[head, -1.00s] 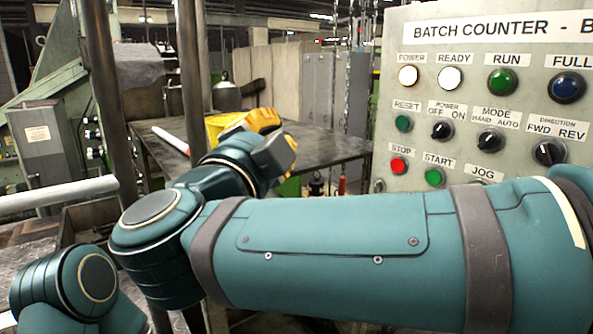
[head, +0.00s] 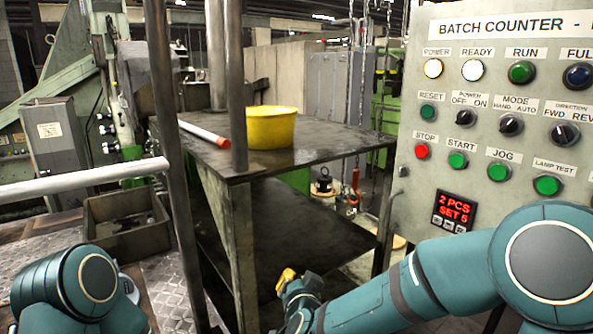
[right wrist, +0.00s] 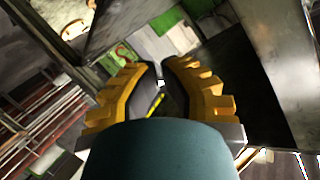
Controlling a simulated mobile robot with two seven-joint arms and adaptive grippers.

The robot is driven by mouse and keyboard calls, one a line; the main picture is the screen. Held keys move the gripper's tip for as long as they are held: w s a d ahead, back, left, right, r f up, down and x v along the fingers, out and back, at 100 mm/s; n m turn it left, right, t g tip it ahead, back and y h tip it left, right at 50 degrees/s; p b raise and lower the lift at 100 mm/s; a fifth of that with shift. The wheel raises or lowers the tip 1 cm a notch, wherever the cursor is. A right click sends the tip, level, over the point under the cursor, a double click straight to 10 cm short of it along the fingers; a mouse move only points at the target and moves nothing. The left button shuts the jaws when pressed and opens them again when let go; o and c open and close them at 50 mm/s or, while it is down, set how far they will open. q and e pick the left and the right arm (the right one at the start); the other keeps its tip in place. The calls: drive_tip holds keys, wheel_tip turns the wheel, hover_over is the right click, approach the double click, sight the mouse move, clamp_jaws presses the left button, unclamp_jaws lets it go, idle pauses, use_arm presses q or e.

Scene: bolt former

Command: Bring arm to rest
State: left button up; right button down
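My right gripper (head: 287,279) is low in the head view, right of the table's front leg and below the tabletop. In the right wrist view its yellow-backed fingers (right wrist: 161,72) are drawn in close to each other, with only a narrow slit between them and nothing visibly held. My right arm (head: 400,290) reaches across the lower right of the head view, below the control panel. Part of my left arm (head: 80,285) shows at the lower left, and its gripper is out of view.
A dark metal table (head: 330,146) holds a yellow bucket (head: 271,130) and a white rod with an orange end (head: 205,133). A control panel (head: 425,190) stands at right. Upright posts (head: 224,80) and a pale rail (head: 80,181) are near. A metal bin (head: 130,235) sits at left.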

drive_tip(key=s+d+f+n+g, duration=0.1)
drive_tip(key=d+f+g, duration=0.1)
drive_tip(key=f, duration=0.4)
drive_tip(key=s+d+f+g, duration=0.2)
drive_tip(key=f, duration=0.5)
drive_tip(key=s+d+f+g, duration=0.3)
drive_tip(key=s+f+g, duration=0.1)
drive_tip(key=s+f, duration=0.5)
drive_tip(key=s+d+f+n+g+y+b, duration=0.1)
drive_tip(key=s+d+f+g, duration=0.2)
drive_tip(key=s+f, duration=0.7)
drive_tip(key=shift+s+d+n+g+y, duration=0.3)
drive_tip(key=shift+s+g, duration=0.05)
drive_tip(key=shift+g, duration=0.45)
